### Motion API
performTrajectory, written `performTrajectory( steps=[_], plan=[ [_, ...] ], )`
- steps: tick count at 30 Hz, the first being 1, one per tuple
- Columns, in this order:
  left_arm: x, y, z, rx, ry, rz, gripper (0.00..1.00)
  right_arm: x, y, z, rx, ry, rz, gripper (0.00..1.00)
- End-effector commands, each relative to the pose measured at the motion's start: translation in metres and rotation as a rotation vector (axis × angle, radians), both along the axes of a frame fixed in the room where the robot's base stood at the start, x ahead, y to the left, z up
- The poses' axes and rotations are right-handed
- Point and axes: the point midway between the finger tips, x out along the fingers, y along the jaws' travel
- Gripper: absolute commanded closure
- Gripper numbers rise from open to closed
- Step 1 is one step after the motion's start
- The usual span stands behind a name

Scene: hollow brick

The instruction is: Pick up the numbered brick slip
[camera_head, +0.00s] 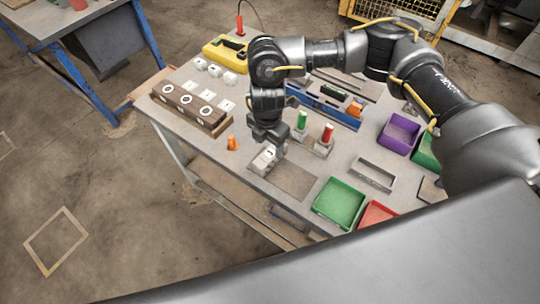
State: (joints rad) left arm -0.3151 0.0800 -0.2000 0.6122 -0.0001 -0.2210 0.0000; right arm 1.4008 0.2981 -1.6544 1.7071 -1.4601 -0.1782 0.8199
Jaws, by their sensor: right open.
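My right gripper (272,146) points down over the front middle of the table. It is open, and its fingers are small and partly hidden by the wrist. A pale block with dark marks (263,160) lies right below and beside the fingers; I cannot tell whether they touch it. It may be the numbered brick slip, but no number is readable. A brown block (190,106) with white round marks on its front lies to the left, with several small white slips around its top. My left gripper is out of view.
An orange piece (233,143) stands left of the gripper; green (302,120) and red (327,133) cylinders stand to its right. A grey mat (292,181) looks bare.

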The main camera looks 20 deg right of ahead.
Motion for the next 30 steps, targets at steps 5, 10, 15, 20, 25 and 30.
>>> performTrajectory(
  steps=[5,10,15,20,25,30],
  plan=[
    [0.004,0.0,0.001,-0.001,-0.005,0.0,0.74,0.0,0.001,-0.014,0.0,0.0,0.001,0.38],
    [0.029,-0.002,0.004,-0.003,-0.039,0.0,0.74,0.0,0.001,-0.018,0.0,0.0,0.003,0.38],
    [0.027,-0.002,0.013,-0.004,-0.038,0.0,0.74,-0.005,-0.004,-0.039,0.0,0.005,-0.001,0.38],
    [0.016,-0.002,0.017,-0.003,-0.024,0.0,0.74,-0.005,-0.006,-0.059,0.0,0.002,0.001,0.38],
    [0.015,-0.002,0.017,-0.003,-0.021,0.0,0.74,-0.004,-0.006,-0.067,0.0,-0.002,0.004,0.38],
    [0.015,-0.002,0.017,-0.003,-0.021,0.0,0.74,-0.004,-0.006,-0.067,0.0,-0.002,0.004,0.4]
  ],
)
